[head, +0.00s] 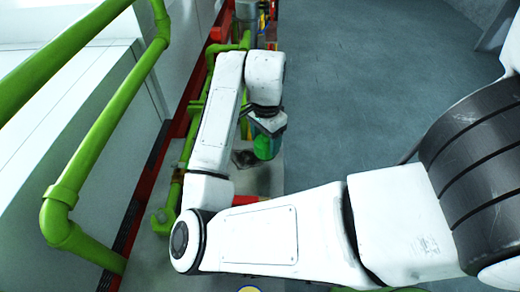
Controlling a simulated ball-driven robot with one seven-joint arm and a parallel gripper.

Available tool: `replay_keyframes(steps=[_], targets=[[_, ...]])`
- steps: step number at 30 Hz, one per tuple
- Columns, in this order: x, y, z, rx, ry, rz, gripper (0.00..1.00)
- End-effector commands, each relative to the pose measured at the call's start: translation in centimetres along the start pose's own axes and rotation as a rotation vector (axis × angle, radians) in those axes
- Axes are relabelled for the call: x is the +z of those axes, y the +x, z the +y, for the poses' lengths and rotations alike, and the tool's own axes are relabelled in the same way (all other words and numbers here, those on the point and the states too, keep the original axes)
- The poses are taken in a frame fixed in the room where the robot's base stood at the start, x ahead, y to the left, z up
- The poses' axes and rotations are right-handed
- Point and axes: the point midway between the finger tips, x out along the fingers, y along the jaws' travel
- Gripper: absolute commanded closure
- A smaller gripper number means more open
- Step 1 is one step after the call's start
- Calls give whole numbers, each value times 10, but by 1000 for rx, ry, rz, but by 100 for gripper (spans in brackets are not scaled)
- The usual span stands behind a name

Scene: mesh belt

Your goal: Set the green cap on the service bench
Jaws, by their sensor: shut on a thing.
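The green cap (263,148) is a small rounded green thing at the end of my arm, near the middle of the head view. My gripper (267,131) points down and is shut on it; the fingers are small and partly hidden by the wrist and the cap. A pale grey surface (266,183), perhaps the service bench, lies below and around the cap. I cannot tell how far above that surface the cap is. My arm hides much of the surface.
Green pipes (105,130) run along the left beside a white wall or housing. A red rail (152,165) runs beside them. A red piece (249,200) lies partly behind my arm. A dark piece (243,158) is left of the cap. Open grey floor (370,80) is at the right.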

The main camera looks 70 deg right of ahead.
Motion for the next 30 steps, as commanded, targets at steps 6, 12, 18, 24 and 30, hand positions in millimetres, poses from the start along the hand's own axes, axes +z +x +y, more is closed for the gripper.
replay_keyframes(steps=[6,12,18,24,30], targets=[[1,16,-14,0,0,-1,67],[1,33,-19,3,-1,0,67],[1,53,-19,1,1,-1,67],[1,53,-19,0,1,-1,67],[1,56,-19,-1,1,-1,31]])
